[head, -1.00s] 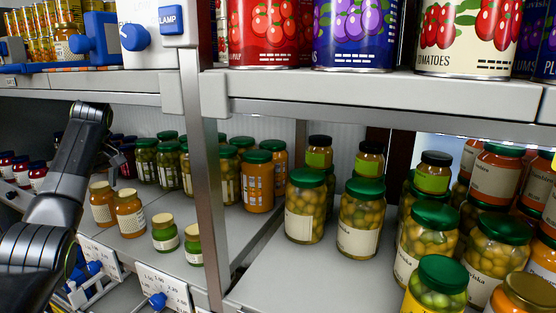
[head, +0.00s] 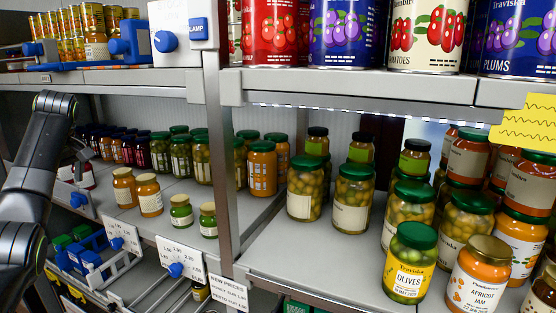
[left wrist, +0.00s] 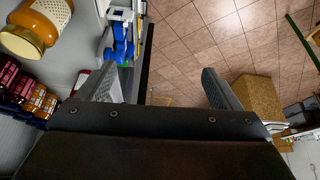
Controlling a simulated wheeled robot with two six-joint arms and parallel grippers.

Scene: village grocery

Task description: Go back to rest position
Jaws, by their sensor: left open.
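My left arm enters at the left edge of the head view, with its dark links raised in front of the left shelf. My left gripper (head: 80,158) is partly hidden behind the arm there, beside dark-red jars. In the left wrist view my left gripper (left wrist: 163,90) has its two grey fingers spread wide with nothing between them. Behind the fingers I see the shelf edge and tiled floor. My right gripper is in neither view.
Honey-coloured jars (head: 150,195) and small green jars stand on the left shelf; an olives jar (head: 410,262) stands on the right one. A metal post (head: 220,150) divides the shelves. A cardboard-coloured box (left wrist: 258,98) stands on open tiled floor (left wrist: 190,45).

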